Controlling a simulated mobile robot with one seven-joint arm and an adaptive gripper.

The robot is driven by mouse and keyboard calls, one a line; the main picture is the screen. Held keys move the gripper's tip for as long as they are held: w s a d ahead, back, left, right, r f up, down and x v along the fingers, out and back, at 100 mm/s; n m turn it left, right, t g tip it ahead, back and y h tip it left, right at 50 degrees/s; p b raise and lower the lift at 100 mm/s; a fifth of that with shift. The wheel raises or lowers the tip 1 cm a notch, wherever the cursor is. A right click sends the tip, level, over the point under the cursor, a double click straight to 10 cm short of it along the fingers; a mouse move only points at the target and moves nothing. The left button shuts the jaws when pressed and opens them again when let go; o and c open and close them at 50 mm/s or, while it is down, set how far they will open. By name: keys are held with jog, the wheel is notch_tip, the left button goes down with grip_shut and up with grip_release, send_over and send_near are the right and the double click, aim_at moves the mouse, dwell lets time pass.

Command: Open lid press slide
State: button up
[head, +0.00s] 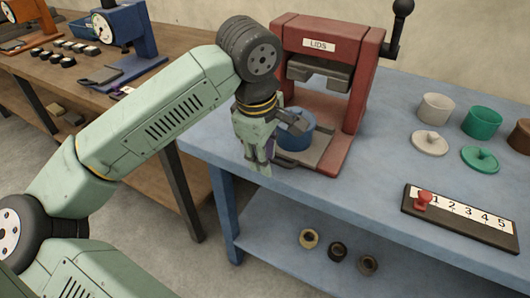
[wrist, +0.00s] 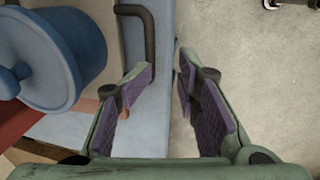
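The red lid press (head: 345,105), labelled LIDS, stands on the blue bench. Its dark pressing head is raised above a grey slide (head: 312,160). A blue pot (head: 297,137) stands on the slide; in the wrist view the blue pot (wrist: 75,85) has a knobbed lid on top. A dark bent handle (wrist: 150,35) shows in the wrist view, its near end by my left finger. My gripper (head: 259,165) is at the front left of the slide, fingers pointing down. In the wrist view my gripper (wrist: 166,75) is open and empty.
A number board (head: 460,217) with a red peg at 1 lies at the bench's front right. Grey and green pots with lids (head: 430,143) stand behind it. Several rings (head: 337,252) lie on the lower shelf. A brown bench (head: 60,65) stands left.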

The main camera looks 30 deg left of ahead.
jog(key=shift+r, duration=0.1)
notch_tip(320, 180, up, 12)
jog(key=s, duration=0.2)
jog(key=shift+s+f, duration=0.15)
jog(key=shift+f, duration=0.05)
dwell(0.6)
